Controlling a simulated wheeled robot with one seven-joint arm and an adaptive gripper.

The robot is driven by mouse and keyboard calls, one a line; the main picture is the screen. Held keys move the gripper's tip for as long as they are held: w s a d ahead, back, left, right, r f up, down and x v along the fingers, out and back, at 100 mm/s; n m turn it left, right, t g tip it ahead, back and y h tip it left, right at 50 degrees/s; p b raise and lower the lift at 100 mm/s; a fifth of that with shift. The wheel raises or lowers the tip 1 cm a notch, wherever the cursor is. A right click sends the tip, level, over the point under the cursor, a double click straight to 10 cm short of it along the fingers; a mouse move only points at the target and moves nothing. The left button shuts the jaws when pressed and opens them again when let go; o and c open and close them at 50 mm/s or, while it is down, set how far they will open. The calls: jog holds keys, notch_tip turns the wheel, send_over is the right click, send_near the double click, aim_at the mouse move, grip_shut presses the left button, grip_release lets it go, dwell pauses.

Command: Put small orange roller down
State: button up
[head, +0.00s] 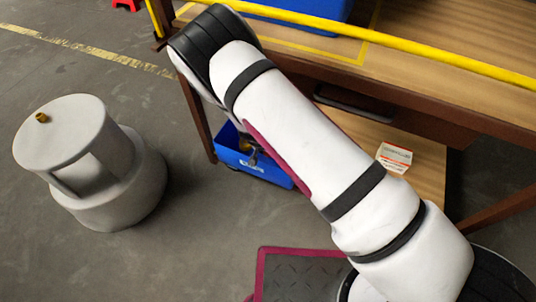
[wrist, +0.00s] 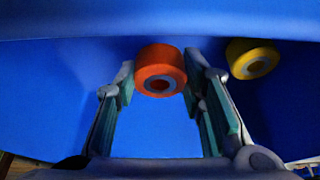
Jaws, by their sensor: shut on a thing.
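A small orange roller (wrist: 160,57) with a pale hub and dark centre is between the fingertips of my gripper (wrist: 160,72) in the wrist view. My gripper is shut on it, one finger on each side. A smooth blue surface, like the inside of a blue bin (wrist: 55,85), surrounds the roller and fingers. I cannot tell whether the roller touches it. In the head view my gripper cannot be made out, and the roller does not show.
A yellow roller (wrist: 252,60) lies right of my gripper. In the head view a blue bin (head: 272,173) with small parts sits low under the wooden workbench (head: 440,55). Another blue bin (head: 310,8) stands on the bench. A grey gas cylinder (head: 92,165) stands on the floor, left.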

jog(key=shift+f+b, duration=0.3)
jog(key=shift+f, duration=0.8)
jog(key=shift+f, duration=0.15)
jog(key=o, duration=1.3)
jog(key=shift+c, duration=0.2)
jog(key=p+v, duration=0.5)
jog(key=v, duration=0.7)
jog(key=shift+r, duration=0.2)
jog(key=shift+p, duration=0.3)
